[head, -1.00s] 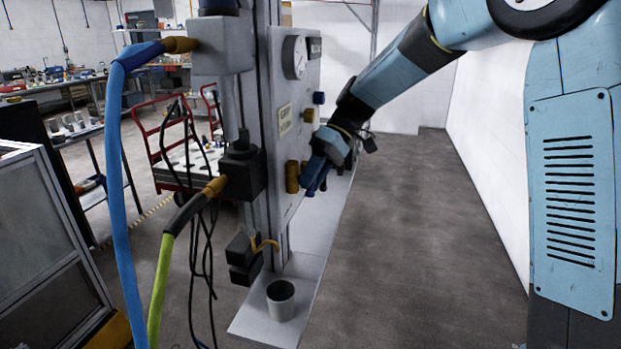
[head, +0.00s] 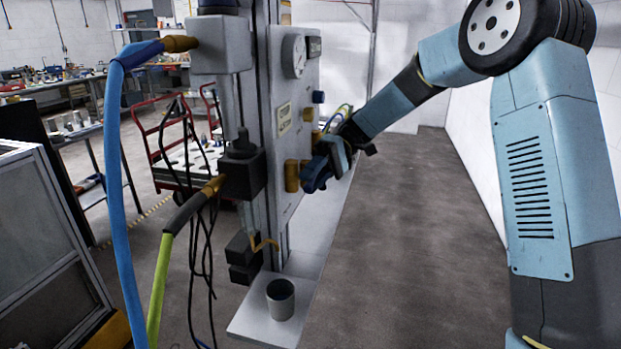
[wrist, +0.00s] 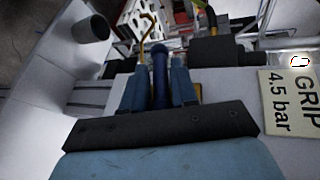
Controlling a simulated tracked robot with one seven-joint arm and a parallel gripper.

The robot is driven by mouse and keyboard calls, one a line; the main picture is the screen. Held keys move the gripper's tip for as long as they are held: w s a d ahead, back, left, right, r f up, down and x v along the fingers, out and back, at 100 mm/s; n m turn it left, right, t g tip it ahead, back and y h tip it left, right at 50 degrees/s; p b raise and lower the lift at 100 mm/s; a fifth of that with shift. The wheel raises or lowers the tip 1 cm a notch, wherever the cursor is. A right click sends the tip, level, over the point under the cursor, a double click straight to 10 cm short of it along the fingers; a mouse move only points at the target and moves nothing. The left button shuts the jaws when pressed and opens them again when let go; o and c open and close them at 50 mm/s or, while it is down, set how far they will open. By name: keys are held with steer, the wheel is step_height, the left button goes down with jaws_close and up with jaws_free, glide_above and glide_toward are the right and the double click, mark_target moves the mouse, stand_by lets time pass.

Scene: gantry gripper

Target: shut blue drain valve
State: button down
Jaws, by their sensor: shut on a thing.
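The blue drain valve's handle (head: 316,178) is at the lower part of the panel's face, beside a brass fitting (head: 291,176). My gripper (head: 322,170) is at the handle and partly covers it in the head view. In the wrist view the dark blue handle (wrist: 159,80) stands between the two fingers of my gripper (wrist: 158,92), which are shut on it. The valve's body is mostly hidden, so I cannot tell how far it is turned.
The grey panel (head: 290,120) carries a gauge (head: 294,56), a blue knob (head: 319,97) and a label (wrist: 290,100) reading "GRIP 4.5 bar". A grey cup (head: 281,299) stands on the base plate (head: 265,325) below. Hoses hang at left. The floor right of the panel is clear.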

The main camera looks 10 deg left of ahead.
steer(key=shift+w, duration=0.1)
steer(key=c, duration=1.1)
jaws_free()
steer(key=v, duration=1.4)
steer(key=shift+o, duration=0.4)
steer(key=shift+f, duration=0.1)
